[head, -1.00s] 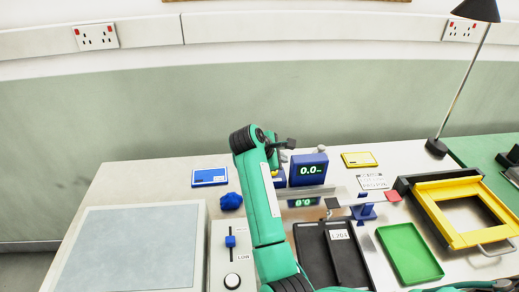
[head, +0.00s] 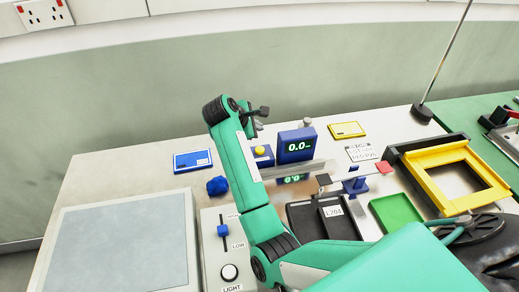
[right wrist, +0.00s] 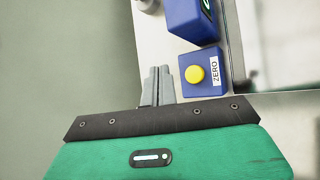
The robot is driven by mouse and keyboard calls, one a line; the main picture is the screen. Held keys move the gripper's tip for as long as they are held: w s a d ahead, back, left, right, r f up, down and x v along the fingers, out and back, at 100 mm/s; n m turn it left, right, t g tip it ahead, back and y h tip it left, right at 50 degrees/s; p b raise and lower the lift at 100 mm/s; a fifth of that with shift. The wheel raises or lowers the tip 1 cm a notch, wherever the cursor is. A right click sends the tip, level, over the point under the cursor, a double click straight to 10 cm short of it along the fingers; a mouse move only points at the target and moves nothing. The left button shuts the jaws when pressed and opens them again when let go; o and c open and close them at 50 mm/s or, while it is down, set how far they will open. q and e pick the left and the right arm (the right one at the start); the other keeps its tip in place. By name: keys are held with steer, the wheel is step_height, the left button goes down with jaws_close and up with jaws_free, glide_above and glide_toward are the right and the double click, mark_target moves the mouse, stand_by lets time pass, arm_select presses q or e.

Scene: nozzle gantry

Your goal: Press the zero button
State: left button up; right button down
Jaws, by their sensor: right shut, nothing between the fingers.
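The zero button is a yellow round cap (right wrist: 195,74) on a small blue box (right wrist: 208,60) with a white ZERO label (right wrist: 214,72). In the head view the yellow cap (head: 260,150) shows just right of my right forearm, left of the blue display. My right gripper (right wrist: 157,86) is shut and empty. In the right wrist view its grey fingertips lie left of the button, apart from it in the picture. I cannot tell their height over it. In the head view the right gripper (head: 257,124) shows small beyond the forearm. My left gripper is not seen.
A blue display (head: 297,146) reading 0.0 stands beside the button box. A blue lump (head: 217,186) and blue card (head: 193,160) lie left. A slider panel (head: 222,250), black tray (head: 306,222), green tray (head: 395,214) and yellow frame (head: 427,186) are nearer or further right.

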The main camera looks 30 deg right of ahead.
steer(key=b, duration=0.2)
glide_above(259, 151)
steer(key=f, duration=0.5)
steer(key=shift+w+a+f, duration=0.2)
steer(key=shift+w+f, duration=0.05)
steer(key=shift+f+b, duration=0.65)
steer(key=shift+b, duration=0.05)
stand_by(0.9)
steer(key=shift+f+b, duration=0.2)
steer(key=shift+b, duration=0.15)
steer(key=shift+f, duration=0.15)
steer(key=shift+s+d+b, duration=0.15)
steer(key=shift+s+b, duration=0.05)
steer(key=shift+b, duration=0.15)
steer(key=shift+s+d+f, duration=0.1)
steer(key=shift+d, duration=0.05)
